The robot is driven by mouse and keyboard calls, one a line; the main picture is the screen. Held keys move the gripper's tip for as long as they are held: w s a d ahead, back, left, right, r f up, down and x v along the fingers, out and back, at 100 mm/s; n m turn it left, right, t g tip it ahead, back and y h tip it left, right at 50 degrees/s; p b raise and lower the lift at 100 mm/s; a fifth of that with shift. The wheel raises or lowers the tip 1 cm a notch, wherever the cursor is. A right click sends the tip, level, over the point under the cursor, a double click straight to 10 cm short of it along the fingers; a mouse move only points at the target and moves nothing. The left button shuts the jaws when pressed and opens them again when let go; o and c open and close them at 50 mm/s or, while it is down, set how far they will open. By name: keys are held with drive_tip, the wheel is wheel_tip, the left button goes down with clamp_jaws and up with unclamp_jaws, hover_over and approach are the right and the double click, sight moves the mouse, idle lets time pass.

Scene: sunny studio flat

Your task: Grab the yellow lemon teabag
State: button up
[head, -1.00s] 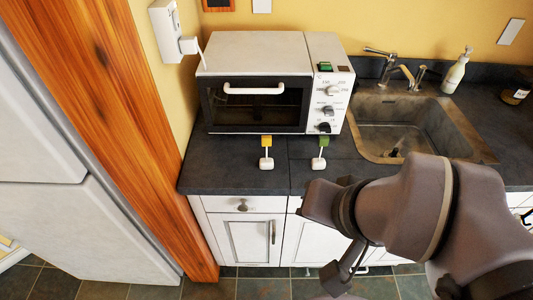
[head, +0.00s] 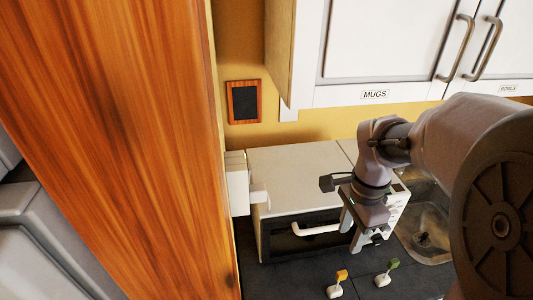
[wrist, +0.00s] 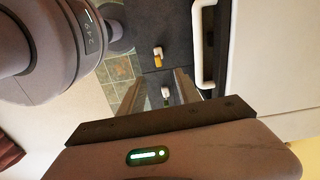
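The yellow teabag, a small white bag with a yellow tag (head: 341,275), lies on the dark counter in front of the toaster oven in the head view. It also shows in the wrist view (wrist: 158,60), beyond the fingertips. A similar teabag with a green tag (head: 393,264) lies to its right; in the wrist view its white part (wrist: 165,93) appears between the fingers. My gripper (head: 352,240) is in front of the oven, above and apart from the teabags. In the wrist view my gripper (wrist: 158,80) has its fingers spread, with nothing held.
The white toaster oven (head: 295,180) with its protruding handle (head: 316,229) stands close behind my gripper. The sink (head: 428,228) is to the right. A wooden post (head: 110,120) and wall cabinets (head: 385,45) bound the space.

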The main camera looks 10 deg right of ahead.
drive_tip(key=b, duration=0.3)
hover_over(343, 272)
drive_tip(key=s, duration=0.1)
wheel_tip(343, 272, down, 7)
drive_tip(key=f+b, duration=0.1)
drive_tip(key=f, duration=0.2)
drive_tip(key=f+b, duration=0.1)
drive_tip(key=f, duration=0.3)
drive_tip(key=w+f, duration=0.1)
drive_tip(key=f, duration=0.2)
drive_tip(key=shift+f+b, duration=0.3)
drive_tip(key=shift+b, duration=0.1)
drive_tip(key=shift+s, duration=0.1)
drive_tip(key=shift+r, duration=0.1)
drive_tip(key=shift+c, duration=0.2)
clamp_jaws()
